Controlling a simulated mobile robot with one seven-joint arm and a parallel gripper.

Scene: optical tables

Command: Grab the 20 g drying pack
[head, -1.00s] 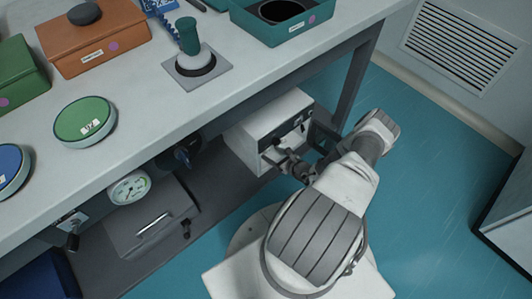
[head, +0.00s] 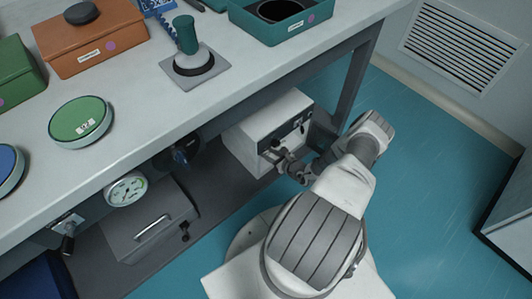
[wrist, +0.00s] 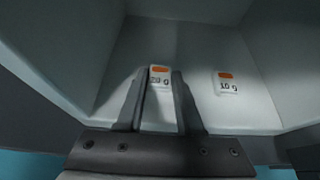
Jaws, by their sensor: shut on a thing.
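The 20 g drying pack (wrist: 159,78) is a small white packet with an orange patch and the print "20 g", seen upside down in the wrist view. It sits between the tips of my gripper (wrist: 161,82), which is shut on it. A similar white packet (wrist: 228,82) with an orange patch, reading "10 g", lies to the right, apart from my fingers. In the head view my gripper (head: 281,161) is at the front of a white box-shaped unit (head: 255,139) under the table; the pack is hidden there.
Pale walls surround the packs in the wrist view. The tabletop (head: 130,160) overhangs the white unit. Teal floor (head: 440,180) is open to the right.

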